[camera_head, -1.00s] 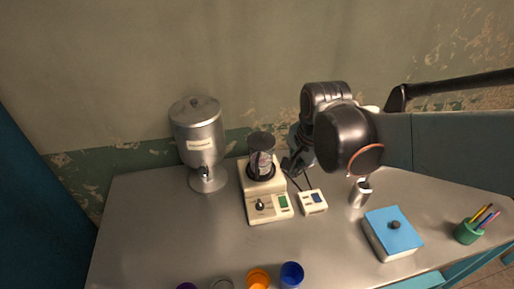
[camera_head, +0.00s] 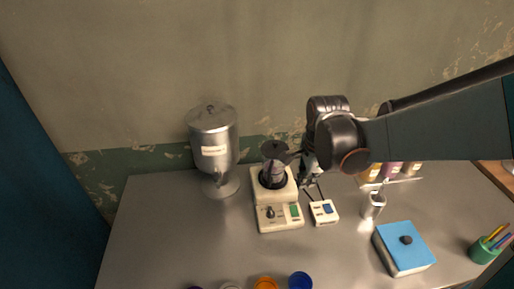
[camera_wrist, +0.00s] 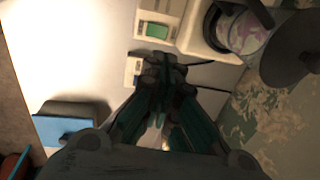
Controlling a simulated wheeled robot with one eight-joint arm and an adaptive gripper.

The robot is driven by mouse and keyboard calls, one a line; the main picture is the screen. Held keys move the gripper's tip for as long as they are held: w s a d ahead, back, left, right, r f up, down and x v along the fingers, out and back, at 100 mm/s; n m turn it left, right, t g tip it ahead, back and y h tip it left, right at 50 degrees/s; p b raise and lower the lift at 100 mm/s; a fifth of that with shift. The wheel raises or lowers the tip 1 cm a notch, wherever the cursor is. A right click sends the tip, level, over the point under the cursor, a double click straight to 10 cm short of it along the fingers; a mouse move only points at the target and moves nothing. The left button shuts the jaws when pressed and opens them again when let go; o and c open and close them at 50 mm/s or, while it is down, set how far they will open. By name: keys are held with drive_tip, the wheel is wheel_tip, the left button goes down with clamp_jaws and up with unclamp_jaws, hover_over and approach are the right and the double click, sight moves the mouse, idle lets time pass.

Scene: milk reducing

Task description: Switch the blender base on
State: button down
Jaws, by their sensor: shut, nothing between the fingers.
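The blender base (camera_head: 282,222) is a cream block on the table with a dark knob and a green switch (camera_head: 294,210) on its front panel. A clear jar with a dark lid (camera_head: 274,152) stands on it. In the wrist view the green switch (camera_wrist: 154,30) shows on the cream base (camera_wrist: 172,12) at the top, and the jar (camera_wrist: 240,28) is at upper right. My gripper (camera_wrist: 165,66) is shut and empty, its tips below the green switch in that picture. In the head view my gripper (camera_head: 309,180) is just right of the blender base, partly hidden by my arm.
A small cream box with a blue switch (camera_head: 324,211) sits right of the base, with cables behind. A metal dispenser (camera_head: 214,150) stands left. A metal cup (camera_head: 373,205), blue-lidded box (camera_head: 404,247) and green pen cup (camera_head: 484,250) are right. Coloured cups line the front edge.

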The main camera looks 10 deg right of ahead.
sight(298, 213)
drive_tip(key=f+b, duration=0.1)
drive_tip(key=f, duration=0.3)
drive_tip(key=w+f+b, duration=0.1)
drive_tip(key=f+b, duration=0.1)
drive_tip(key=f, duration=0.3)
drive_tip(key=w+f+b, duration=0.1)
drive_tip(key=f+b, duration=0.1)
drive_tip(key=f, duration=0.2)
drive_tip(key=shift+w+f, duration=0.1)
drive_tip(key=shift+f, duration=0.15)
drive_tip(key=shift+w+f+g+b, duration=0.2)
drive_tip(key=shift+f+g+b, duration=0.15)
drive_tip(key=shift+g, duration=0.15)
drive_tip(key=shift+s, duration=0.15)
drive_tip(key=shift+s+r, duration=0.1)
drive_tip(key=shift+s, duration=0.65)
